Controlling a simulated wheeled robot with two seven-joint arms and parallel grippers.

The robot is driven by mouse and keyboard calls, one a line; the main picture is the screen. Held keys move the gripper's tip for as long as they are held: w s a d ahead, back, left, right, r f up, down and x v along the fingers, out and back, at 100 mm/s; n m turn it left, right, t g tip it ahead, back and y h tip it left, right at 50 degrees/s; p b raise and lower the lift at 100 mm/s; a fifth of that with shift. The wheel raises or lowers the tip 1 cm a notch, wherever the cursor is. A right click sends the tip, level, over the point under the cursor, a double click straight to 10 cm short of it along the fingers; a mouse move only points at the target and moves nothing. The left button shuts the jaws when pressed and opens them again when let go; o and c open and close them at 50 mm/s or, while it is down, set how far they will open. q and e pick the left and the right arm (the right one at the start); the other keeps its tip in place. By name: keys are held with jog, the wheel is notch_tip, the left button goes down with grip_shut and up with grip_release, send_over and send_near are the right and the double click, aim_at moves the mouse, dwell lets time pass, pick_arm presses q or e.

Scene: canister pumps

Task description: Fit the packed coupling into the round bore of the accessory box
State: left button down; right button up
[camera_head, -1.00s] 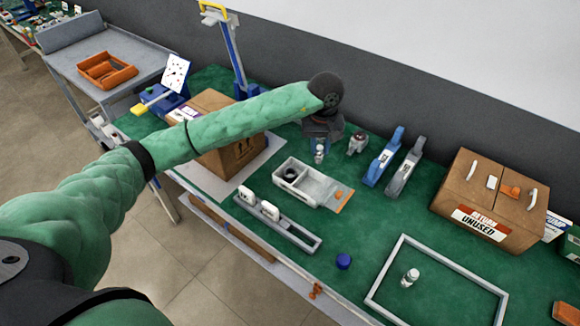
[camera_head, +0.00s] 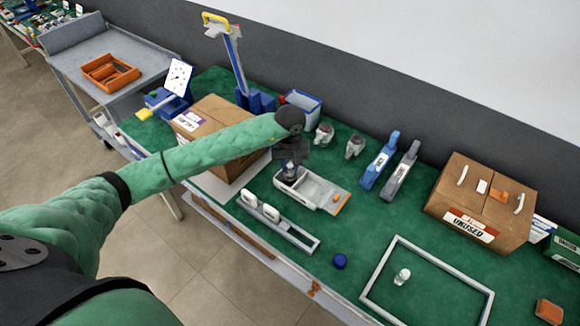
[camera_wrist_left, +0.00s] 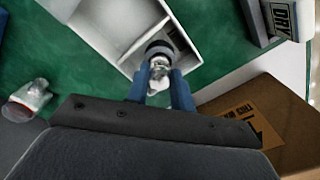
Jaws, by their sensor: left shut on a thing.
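My left gripper (camera_head: 290,166) is shut on the small silver coupling (camera_wrist_left: 158,68), seen between its two blue fingers in the wrist view. The accessory box (camera_head: 327,191) is a pale open tray with compartments. It also shows in the wrist view (camera_wrist_left: 112,24). The gripper points down over the box's left end, where the round bore is. In the wrist view a dark ring surrounds the coupling's far end; the bore is mostly covered. I cannot tell whether the coupling is above the bore or partly in it. My right gripper is not in view.
Two grey fittings (camera_head: 324,134) (camera_head: 355,146) stand behind the box, beside blue and grey clamp-like stands (camera_head: 379,165) (camera_head: 402,174). A cardboard carton (camera_head: 211,112) is left. A grey rail holder (camera_head: 290,232) and blue cap (camera_head: 340,261) lie in front.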

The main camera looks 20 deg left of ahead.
pick_arm(q)
jog(key=shift+f+p, duration=0.4)
jog(key=shift+f, duration=0.6)
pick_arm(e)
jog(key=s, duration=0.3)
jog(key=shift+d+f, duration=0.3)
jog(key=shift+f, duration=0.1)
pick_arm(q)
jog(key=shift+f, duration=0.15)
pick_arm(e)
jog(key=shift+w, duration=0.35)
pick_arm(q)
jog(key=c, duration=1.5)
grip_release()
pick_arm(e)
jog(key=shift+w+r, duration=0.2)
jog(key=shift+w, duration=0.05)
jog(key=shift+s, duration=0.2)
